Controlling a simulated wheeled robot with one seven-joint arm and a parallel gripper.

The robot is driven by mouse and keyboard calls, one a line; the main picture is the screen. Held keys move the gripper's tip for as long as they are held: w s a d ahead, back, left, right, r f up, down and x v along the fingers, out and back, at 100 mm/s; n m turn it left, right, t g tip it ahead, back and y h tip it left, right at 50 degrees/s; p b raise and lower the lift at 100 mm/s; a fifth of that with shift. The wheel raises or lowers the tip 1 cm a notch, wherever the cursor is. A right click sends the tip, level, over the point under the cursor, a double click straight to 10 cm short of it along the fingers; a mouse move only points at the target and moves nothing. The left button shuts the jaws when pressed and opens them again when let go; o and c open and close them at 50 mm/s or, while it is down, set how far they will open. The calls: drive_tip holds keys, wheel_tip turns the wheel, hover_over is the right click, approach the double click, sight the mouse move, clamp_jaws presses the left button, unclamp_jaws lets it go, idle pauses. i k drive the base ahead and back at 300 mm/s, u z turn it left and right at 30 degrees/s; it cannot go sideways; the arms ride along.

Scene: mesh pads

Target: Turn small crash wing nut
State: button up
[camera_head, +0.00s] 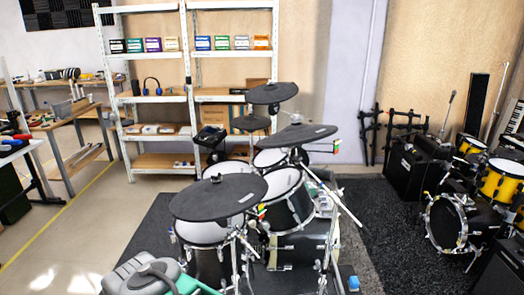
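An electronic drum kit with dark cymbal pads stands in the middle of the head view. A wide cymbal pad (190,200) is at the front, with a small dark fitting (216,179) on its top. A second cymbal pad (318,134) is at the right, tilted, and a third (268,94) is highest at the back. A smaller dark pad (251,123) sits below the third. Labels are unreadable, so I cannot tell which is the small crash. The wing nut is too small to make out. I cannot identify my gripper in this view.
White-topped mesh drum pads (284,182) and metal stands crowd beneath the cymbals. A grey and teal object (143,272) is at the bottom left. White shelves (187,75) stand behind, and a second, yellow drum kit (500,187) is at the right. Floor at the left is clear.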

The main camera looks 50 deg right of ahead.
sight(294, 121)
drive_tip(key=u, duration=2)
drive_tip(key=k, duration=1.9)
drive_tip(key=z, duration=2.8)
